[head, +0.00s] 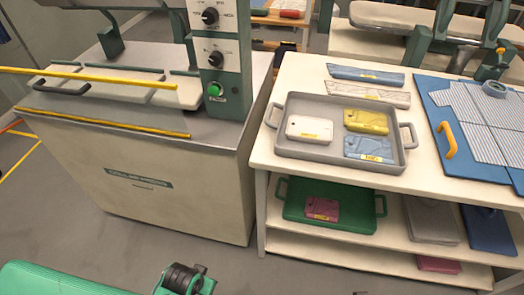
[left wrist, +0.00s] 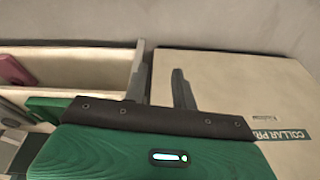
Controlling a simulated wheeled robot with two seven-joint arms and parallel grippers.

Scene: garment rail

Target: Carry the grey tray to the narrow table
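The grey tray (head: 287,146) sits on the cream table (head: 262,158) in the head view, with a loop handle at each end. In it lie a white folded garment (head: 309,130), a yellow one (head: 366,121) and a blue one (head: 368,149). My left gripper (left wrist: 160,78) is open and empty in the left wrist view, its two dark fingers apart, facing the shelf unit and the press cabinet. In the head view my left arm is low at the bottom left, clear of the tray. My right gripper is not discernible. I cannot tell which table is the narrow one.
A collar press cabinet (head: 140,180) stands left of the table, with yellow bars across it. A blue board (head: 470,150) with a striped shirt lies right of the tray. A green tray (head: 300,219) is on the shelf below. The floor in front is clear.

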